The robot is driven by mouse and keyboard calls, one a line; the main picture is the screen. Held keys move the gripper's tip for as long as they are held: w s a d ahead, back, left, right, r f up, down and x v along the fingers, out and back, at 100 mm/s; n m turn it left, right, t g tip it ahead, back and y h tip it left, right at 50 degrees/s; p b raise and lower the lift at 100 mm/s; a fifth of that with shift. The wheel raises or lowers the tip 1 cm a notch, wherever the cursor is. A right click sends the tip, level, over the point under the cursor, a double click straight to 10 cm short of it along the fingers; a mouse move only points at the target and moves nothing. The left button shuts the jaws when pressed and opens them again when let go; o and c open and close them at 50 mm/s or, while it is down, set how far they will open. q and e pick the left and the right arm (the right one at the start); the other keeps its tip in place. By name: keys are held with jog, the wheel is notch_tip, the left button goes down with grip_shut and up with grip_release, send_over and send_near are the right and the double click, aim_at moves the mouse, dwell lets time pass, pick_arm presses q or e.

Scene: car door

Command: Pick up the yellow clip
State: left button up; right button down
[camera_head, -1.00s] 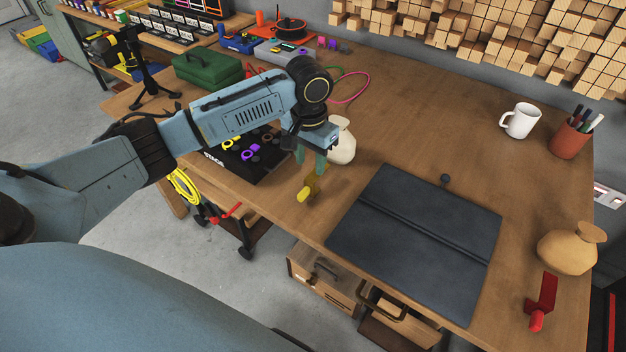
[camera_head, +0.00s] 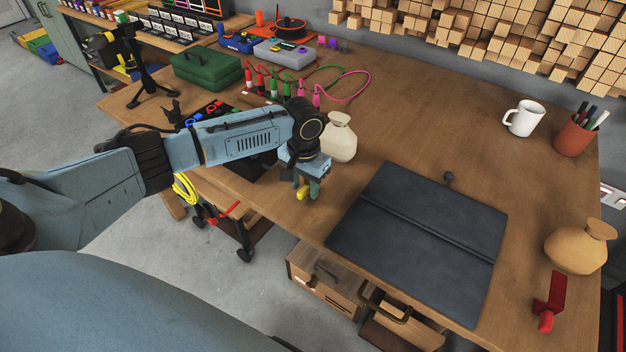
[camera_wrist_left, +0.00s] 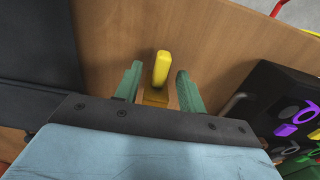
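The yellow clip (camera_head: 301,192) is on the wooden table near its front edge, left of the dark mat. In the left wrist view the yellow clip (camera_wrist_left: 161,68) lies between the two green fingers, with a visible gap on each side. My left gripper (camera_head: 306,186) points down at the clip, its fingers low and close to the table. The left wrist view shows the left gripper (camera_wrist_left: 157,90) open around the clip. The clip's lower part is partly hidden by the gripper. My right gripper is not in view.
A dark folded mat (camera_head: 420,240) lies to the right. A cream vase (camera_head: 340,140) stands just behind my left gripper. A black board (camera_head: 250,165) with coloured pieces is partly hidden under my left arm. A red clip (camera_head: 549,298) is at the right edge.

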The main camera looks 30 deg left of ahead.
pick_arm(q)
jog(key=shift+f, duration=0.75)
grip_shut()
